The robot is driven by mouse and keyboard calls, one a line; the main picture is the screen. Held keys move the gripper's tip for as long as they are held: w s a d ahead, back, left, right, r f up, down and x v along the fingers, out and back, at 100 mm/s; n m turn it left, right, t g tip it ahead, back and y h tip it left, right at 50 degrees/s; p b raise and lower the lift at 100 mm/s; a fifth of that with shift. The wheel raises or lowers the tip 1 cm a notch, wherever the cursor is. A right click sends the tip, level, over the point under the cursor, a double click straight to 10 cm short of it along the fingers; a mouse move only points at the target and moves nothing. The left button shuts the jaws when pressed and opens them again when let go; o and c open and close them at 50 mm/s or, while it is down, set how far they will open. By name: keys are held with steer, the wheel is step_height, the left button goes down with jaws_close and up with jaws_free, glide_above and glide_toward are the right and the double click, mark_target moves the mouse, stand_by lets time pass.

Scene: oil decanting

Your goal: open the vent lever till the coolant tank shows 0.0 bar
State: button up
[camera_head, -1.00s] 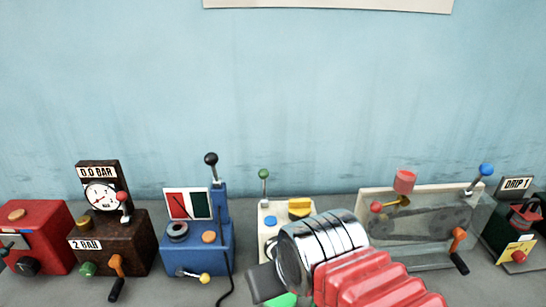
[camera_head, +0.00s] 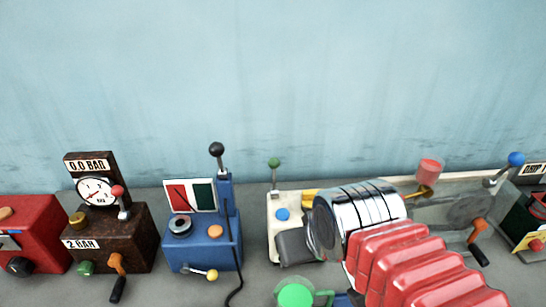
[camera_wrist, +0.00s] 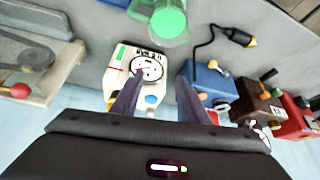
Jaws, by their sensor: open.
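A brown box (camera_head: 125,238) with a round gauge (camera_head: 95,192) stands at left in the head view. Its sign (camera_head: 87,165) reads 0.0 BAR and a front label (camera_head: 81,244) reads 2 BAR. A red-knobbed lever (camera_head: 119,192) stands upright beside the gauge. I cannot read which unit is named the coolant tank. The brown box also shows at right in the wrist view (camera_wrist: 254,104). My gripper (camera_wrist: 158,84) is open and empty, its fingers pointing toward a cream unit (camera_wrist: 124,60) with a gauge. In the head view my gripper (camera_head: 297,246) partly hides that unit.
A blue box (camera_head: 205,250) with a tall black-knobbed lever stands between the brown box and my gripper. A red box (camera_head: 32,240) is at far left. A green jug (camera_head: 296,293) is near the front. A clear-fronted cabinet (camera_head: 455,235) lies behind my arm.

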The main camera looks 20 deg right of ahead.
steer(key=w+r+m, duration=0.2)
steer(key=w+r, duration=0.1)
steer(key=w+r+m+g, duration=0.1)
steer(key=w+r+m, duration=0.2)
steer(key=w+r, duration=0.1)
steer(key=w+r+m, duration=0.3)
steer(key=r, duration=0.1)
steer(key=shift+w+d+r+g, duration=0.15)
steer(key=shift+w+d+g, duration=0.1)
steer(key=shift+d+g, duration=0.1)
step_height(320, 180, up, 7)
steer(key=m+g, duration=0.2)
steer(key=m, duration=0.8)
glide_above(274, 159)
steer(key=s, duration=0.3)
steer(key=shift+w+f, duration=0.2)
steer(key=shift+w, duration=0.05)
steer(key=w+f, duration=0.1)
steer(key=f, duration=0.8)
steer(key=w+f, duration=0.1)
steer(key=f, duration=0.3)
steer(key=shift+w+f, duration=0.3)
steer(key=shift+c, duration=0.4)
